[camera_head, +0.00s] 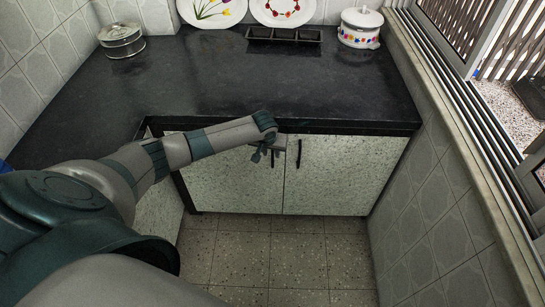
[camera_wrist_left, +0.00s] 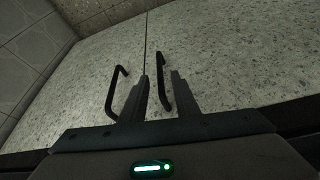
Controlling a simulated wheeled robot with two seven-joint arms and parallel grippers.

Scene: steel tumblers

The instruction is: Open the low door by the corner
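Two low speckled pale doors stand side by side under the dark counter: a left door (camera_head: 225,182) and a right door (camera_head: 340,175). Both look shut. The left door's black handle (camera_head: 273,158) is partly covered by my left gripper (camera_head: 266,153); the right door's black handle (camera_head: 298,155) is clear of it. In the left wrist view, my left gripper (camera_wrist_left: 159,78) is open, with the left door's handle (camera_wrist_left: 162,88) between its fingers. I cannot tell whether the fingers touch it. The right door's handle (camera_wrist_left: 113,95) is outside the fingers. My right gripper is not in view.
The dark counter (camera_head: 230,85) overhangs the doors. A tiled wall (camera_head: 430,205) stands close on the right, below a window. The tiled floor (camera_head: 270,250) before the doors is clear. A tin, plates, a black tray and a white pot stand at the counter's back.

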